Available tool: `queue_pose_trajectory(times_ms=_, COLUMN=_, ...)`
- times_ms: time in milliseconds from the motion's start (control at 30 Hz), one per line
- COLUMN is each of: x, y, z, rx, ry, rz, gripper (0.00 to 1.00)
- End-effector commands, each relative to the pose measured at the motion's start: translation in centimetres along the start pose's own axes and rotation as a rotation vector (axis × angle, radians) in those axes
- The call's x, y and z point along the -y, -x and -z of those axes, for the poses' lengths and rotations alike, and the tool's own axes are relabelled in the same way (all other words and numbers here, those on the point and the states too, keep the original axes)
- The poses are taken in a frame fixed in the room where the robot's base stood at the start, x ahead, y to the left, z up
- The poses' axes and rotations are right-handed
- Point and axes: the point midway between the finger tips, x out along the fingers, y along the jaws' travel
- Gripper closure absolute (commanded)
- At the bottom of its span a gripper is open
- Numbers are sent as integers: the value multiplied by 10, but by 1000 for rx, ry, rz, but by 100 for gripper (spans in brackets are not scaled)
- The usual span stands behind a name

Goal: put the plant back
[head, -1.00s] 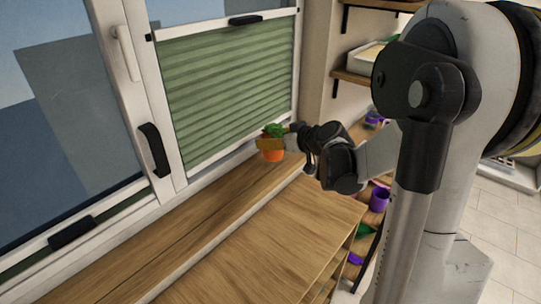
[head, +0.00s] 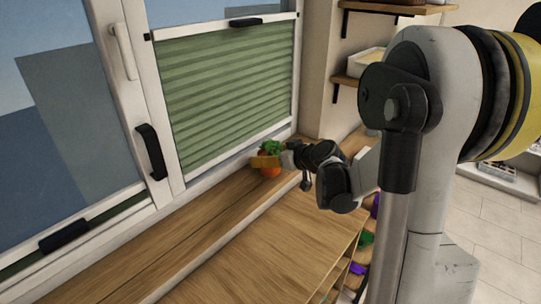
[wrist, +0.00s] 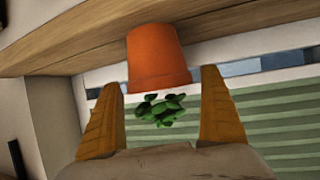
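The plant is an orange pot (head: 270,173) with green leaves (head: 271,147). In the head view it stands upright at the far end of the wooden sill (head: 222,190), by the window. In the wrist view the picture is upside down: the pot (wrist: 158,55) has its base against the wooden surface above, and its leaves (wrist: 160,110) point down toward my palm. My gripper (head: 265,162) has ochre fingers. In the wrist view its fingers (wrist: 160,78) are spread on either side of the pot's rim and leaves, with narrow gaps. In the head view a finger covers part of the pot.
The window with its green pleated blind (head: 228,95) stands close behind the plant. A wooden worktop (head: 255,245) lies in front of the sill and is clear. Wall shelves with a white tray (head: 366,62) are at upper right. Purple and green items sit on low shelves beneath my arm.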

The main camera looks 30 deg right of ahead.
Motion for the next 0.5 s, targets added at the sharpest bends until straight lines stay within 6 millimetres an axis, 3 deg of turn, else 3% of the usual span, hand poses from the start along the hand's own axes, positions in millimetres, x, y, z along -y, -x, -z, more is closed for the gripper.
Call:
queue_pose_trajectory(times_ms=300, x=0, y=4, z=5, rx=0, ry=0, rz=0, gripper=8)
queue_pose_trajectory(times_ms=500, x=-1, y=43, z=6, rx=0, ry=-2, rz=-3, gripper=8)
